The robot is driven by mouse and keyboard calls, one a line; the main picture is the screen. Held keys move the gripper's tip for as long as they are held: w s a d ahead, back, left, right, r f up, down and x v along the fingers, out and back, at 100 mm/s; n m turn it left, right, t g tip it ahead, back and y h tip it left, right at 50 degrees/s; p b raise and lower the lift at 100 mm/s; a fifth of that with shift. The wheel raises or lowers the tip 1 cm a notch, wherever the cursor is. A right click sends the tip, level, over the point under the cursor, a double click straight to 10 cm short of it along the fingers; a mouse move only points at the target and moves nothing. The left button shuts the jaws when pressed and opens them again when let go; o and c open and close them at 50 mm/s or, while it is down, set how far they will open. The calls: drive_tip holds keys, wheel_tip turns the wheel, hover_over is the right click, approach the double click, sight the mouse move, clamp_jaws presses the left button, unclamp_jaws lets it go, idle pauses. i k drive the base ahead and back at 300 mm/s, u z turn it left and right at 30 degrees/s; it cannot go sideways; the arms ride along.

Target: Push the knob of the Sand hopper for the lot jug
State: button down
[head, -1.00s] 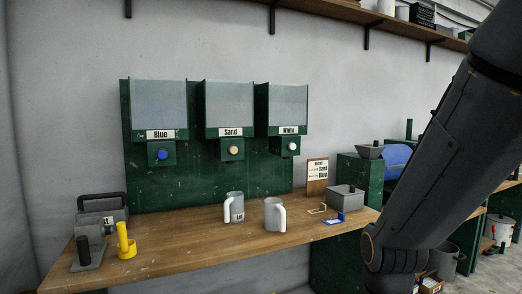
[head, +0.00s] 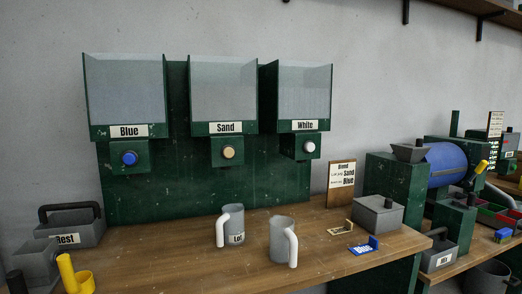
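The Sand hopper (head: 223,92) hangs in the middle of a green back panel, between the Blue and White hoppers. Its tan round knob (head: 228,152) sits on a green block below the Sand label (head: 225,128). The lot jug (head: 232,226) is a grey mug with a white handle on its left and a "Lot" label. It stands upright on the wooden bench below the Sand knob, slightly nearer than the panel. My gripper is not in view.
The Blue hopper (head: 125,92) has a blue knob; the White hopper (head: 303,92) has a white one. A second jug (head: 282,240) stands right of the lot jug. A sign (head: 341,184), grey box (head: 378,214), toolbox (head: 72,226) and yellow holder (head: 75,276) share the bench (head: 175,262).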

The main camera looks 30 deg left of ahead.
sight(228, 152)
drive_tip(key=u, duration=0.15)
drive_tip(key=i, duration=0.75)
drive_tip(key=u, duration=0.65)
drive_tip(key=i, duration=0.4)
drive_tip(key=u, duration=0.3)
